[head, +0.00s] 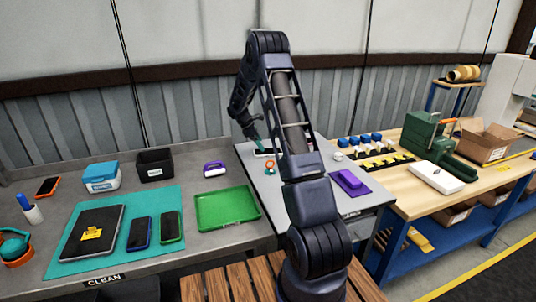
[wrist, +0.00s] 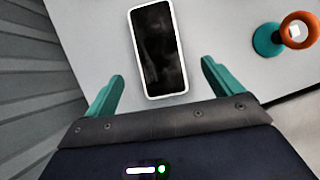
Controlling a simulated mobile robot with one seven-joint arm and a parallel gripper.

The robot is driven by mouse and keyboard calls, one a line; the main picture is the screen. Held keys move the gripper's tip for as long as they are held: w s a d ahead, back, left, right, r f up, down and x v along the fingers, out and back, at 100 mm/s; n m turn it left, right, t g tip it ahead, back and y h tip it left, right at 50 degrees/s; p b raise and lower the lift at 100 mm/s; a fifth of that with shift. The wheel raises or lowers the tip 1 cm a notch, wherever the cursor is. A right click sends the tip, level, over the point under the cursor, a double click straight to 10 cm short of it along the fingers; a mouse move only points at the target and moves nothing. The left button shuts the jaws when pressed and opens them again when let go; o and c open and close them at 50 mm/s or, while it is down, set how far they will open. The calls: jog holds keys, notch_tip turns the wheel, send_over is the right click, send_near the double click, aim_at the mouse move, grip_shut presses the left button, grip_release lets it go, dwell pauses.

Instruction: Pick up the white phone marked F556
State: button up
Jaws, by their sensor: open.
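A white-edged phone with a dark screen (wrist: 158,50) lies flat, screen up, on the light grey table in the wrist view. No F556 marking is readable on it. In the head view a small part of the white phone (head: 262,153) shows under my gripper. My gripper (wrist: 163,72) is open, with its teal fingers apart on either side of the phone's lower part in the picture. Nothing is held. In the head view my gripper (head: 258,141) points down at the light grey table, and its fingertips are too small to make out clearly.
An orange and teal ring-shaped item (wrist: 284,36) stands right of the phone. A corrugated wall runs behind.

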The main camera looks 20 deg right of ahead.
aim_at(267, 151)
jog(key=shift+d+x, duration=0.25)
jog(key=shift+x, duration=2.5)
jog(key=shift+r, duration=0.2)
jog(key=c, duration=1.2)
